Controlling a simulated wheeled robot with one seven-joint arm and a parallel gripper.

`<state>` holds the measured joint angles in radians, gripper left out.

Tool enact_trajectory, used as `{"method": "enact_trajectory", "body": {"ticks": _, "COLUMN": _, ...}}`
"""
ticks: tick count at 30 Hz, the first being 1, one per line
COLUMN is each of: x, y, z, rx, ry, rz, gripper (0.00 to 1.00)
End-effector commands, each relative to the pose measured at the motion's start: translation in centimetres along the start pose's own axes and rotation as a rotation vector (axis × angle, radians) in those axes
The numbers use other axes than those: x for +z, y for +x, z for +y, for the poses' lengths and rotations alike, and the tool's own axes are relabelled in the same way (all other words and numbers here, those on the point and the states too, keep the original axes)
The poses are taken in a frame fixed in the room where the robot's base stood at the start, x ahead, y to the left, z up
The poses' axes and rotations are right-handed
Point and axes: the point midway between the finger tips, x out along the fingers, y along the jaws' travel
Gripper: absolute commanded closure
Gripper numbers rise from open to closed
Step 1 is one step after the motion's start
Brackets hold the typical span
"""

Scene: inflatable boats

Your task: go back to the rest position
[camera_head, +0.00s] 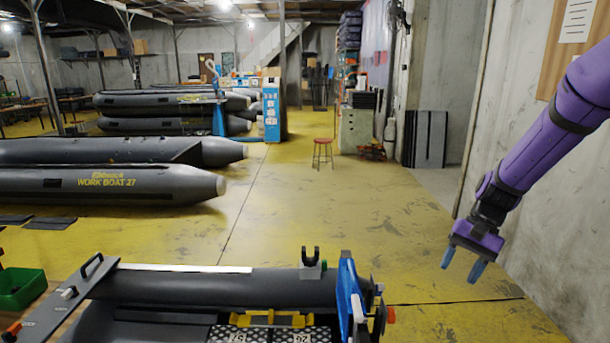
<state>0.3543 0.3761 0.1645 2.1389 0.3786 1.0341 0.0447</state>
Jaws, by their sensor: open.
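My gripper (462,266) is at the right of the head view, at the end of my purple arm. Its two blue fingers point down and are apart, with nothing between them. It hangs in the air to the right of the near grey boat (215,286), clear of it. My arm reaches in from the upper right edge.
A green bin (20,288) is at left. A concrete wall (560,230) stands close on the right. Yellow floor (330,215) is open ahead, with a red stool (323,152).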

Motion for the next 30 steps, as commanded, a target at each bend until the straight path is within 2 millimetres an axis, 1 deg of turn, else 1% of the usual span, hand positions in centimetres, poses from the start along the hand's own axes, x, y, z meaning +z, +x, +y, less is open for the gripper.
{"method": "enact_trajectory", "body": {"ticks": 1, "x": 1.3, "y": -1.1, "z": -0.4, "rx": 0.018, "ry": -0.027, "rz": 0.037, "gripper": 0.47}}
{"method": "enact_trajectory", "body": {"ticks": 6, "x": 5.2, "y": -3.9, "z": -0.9, "rx": 0.073, "ry": -0.106, "rz": 0.142, "gripper": 0.47}}
{"method": "enact_trajectory", "body": {"ticks": 15, "x": 12.4, "y": -7.6, "z": -1.1, "rx": 0.153, "ry": -0.240, "rz": 0.330, "gripper": 0.47}}
{"method": "enact_trajectory", "body": {"ticks": 22, "x": 17.8, "y": -9.6, "z": -0.4, "rx": 0.199, "ry": -0.340, "rz": 0.476, "gripper": 0.47}}
{"method": "enact_trajectory", "body": {"ticks": 30, "x": 23.7, "y": -10.7, "z": 1.3, "rx": 0.236, "ry": -0.454, "rz": 0.647, "gripper": 0.47}}
